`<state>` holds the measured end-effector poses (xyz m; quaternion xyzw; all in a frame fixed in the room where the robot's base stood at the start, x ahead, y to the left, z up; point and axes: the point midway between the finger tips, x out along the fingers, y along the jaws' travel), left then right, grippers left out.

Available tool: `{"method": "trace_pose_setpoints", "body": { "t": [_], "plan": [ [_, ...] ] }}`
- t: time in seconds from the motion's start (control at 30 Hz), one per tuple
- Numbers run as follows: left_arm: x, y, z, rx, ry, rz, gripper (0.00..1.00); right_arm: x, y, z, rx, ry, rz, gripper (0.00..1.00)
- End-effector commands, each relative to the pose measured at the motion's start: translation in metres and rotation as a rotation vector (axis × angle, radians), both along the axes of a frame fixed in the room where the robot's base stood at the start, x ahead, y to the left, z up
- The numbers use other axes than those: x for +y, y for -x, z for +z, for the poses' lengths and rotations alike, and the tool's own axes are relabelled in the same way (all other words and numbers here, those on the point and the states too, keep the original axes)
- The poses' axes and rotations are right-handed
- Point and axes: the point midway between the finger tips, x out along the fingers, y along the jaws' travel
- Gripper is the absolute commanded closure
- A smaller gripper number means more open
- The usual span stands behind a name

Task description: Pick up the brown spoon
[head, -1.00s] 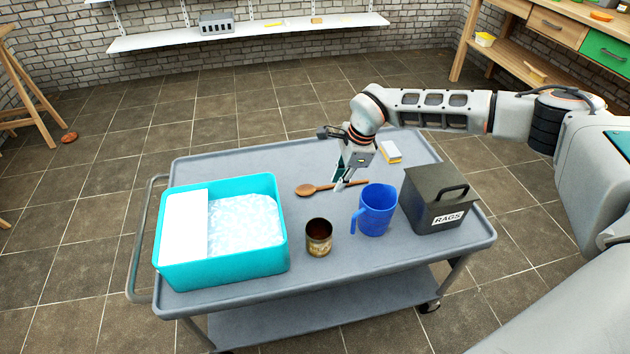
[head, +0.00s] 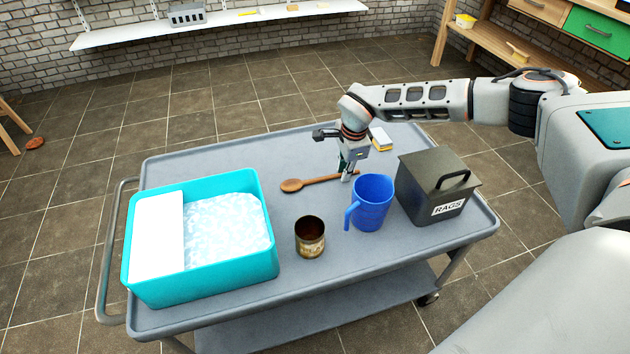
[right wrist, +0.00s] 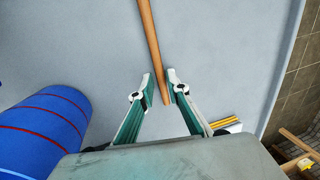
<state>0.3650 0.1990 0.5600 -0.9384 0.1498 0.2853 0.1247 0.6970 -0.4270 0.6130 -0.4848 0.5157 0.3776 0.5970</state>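The brown spoon (head: 308,184) lies on the grey cart (head: 290,143), its bowl to the left and its handle reaching right. My right gripper (head: 347,175) is over the handle end, pointing down. In the right wrist view the spoon's handle (right wrist: 152,45) runs down between the two open fingertips (right wrist: 161,88). Gaps show between the handle and the fingers, so it does not look gripped. My left gripper is not in view.
A blue jug (head: 371,203) stands close in front of my right gripper. A dark rags box (head: 425,195), a rusty can (head: 310,240), a teal tub (head: 205,287) and a yellow-white sponge (head: 381,138) are also on the cart. The cart's back left is clear.

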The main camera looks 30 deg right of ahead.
Motion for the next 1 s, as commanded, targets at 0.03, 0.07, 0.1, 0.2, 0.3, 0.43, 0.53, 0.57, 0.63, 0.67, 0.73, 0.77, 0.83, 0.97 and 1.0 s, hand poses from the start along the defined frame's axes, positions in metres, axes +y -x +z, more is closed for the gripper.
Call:
{"method": "trace_pose_setpoints", "body": {
  "t": [0.03,0.07,0.1,0.2,0.3,0.43,0.53,0.57,0.63,0.67,0.73,0.77,0.83,0.97,1.0],
  "plan": [
    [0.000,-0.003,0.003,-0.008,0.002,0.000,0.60,0.000,-0.001,-0.004,0.001,0.000,0.000,0.84],
    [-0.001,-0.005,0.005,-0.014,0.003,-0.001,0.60,0.000,-0.001,-0.004,-0.001,0.000,0.000,0.84],
    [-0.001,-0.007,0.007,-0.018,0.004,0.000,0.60,0.000,-0.002,-0.002,-0.003,0.000,0.000,0.84],
    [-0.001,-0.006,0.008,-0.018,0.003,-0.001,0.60,0.000,-0.002,0.000,-0.004,-0.001,0.000,0.84],
    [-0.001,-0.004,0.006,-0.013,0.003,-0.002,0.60,0.000,-0.002,0.000,-0.004,-0.001,0.000,1.00],
    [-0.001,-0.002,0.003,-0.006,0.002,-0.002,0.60,0.000,-0.002,0.000,-0.004,-0.001,0.000,1.00],
    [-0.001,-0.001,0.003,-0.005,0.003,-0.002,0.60,0.000,-0.002,0.000,-0.004,-0.001,0.000,1.00],
    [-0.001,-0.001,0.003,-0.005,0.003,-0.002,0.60,0.000,-0.002,0.000,-0.004,-0.001,0.000,1.00],
    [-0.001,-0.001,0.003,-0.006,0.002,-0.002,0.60,0.000,-0.002,0.001,-0.005,-0.001,0.000,1.00],
    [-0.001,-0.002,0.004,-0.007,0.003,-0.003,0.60,0.000,-0.002,0.002,-0.006,-0.002,0.001,1.00],
    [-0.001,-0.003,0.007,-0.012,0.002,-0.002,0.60,0.000,-0.003,0.008,-0.008,-0.001,0.001,1.00],
    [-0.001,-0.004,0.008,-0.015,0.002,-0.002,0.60,0.000,-0.003,0.011,-0.010,-0.001,0.002,1.00],
    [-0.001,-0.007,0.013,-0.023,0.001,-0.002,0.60,0.000,-0.004,0.023,-0.013,-0.002,0.002,1.00],
    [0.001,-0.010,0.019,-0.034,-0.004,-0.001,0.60,0.001,-0.005,0.055,-0.018,-0.002,0.000,1.00],
    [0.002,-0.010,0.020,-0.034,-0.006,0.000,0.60,0.001,-0.005,0.067,-0.019,-0.002,0.000,1.00]
  ]
}}
